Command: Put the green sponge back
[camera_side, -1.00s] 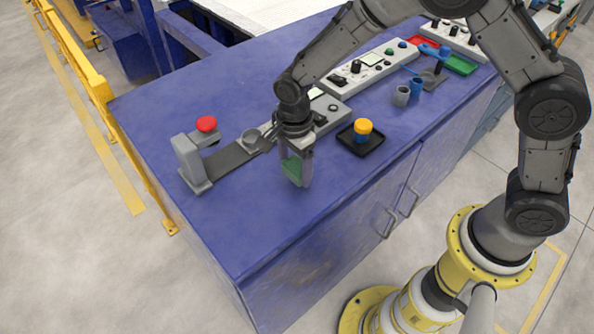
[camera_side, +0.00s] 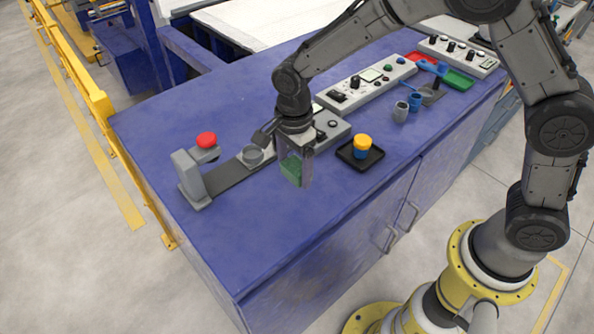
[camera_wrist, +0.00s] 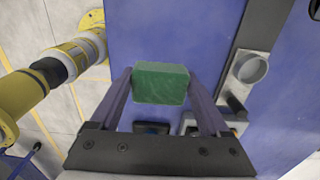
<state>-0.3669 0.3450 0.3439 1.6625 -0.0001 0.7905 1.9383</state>
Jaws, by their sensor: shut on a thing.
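My gripper (camera_side: 298,172) is shut on the green sponge (camera_side: 291,168), which hangs between its fingers above the blue bench. In the wrist view the sponge (camera_wrist: 160,83) is a green block pinched between the two fingertips of my gripper (camera_wrist: 160,88). In the side view a finger partly hides the sponge. My gripper and the sponge are well to the left of both.
A black tray (camera_side: 373,163) with a yellow-topped blue cup (camera_side: 362,144) stands right of my gripper. A grey fixture with a red part (camera_side: 206,139) and a grey cup (camera_side: 253,155) are to the left. Control boxes (camera_side: 368,82) line the back. The bench's near left is clear.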

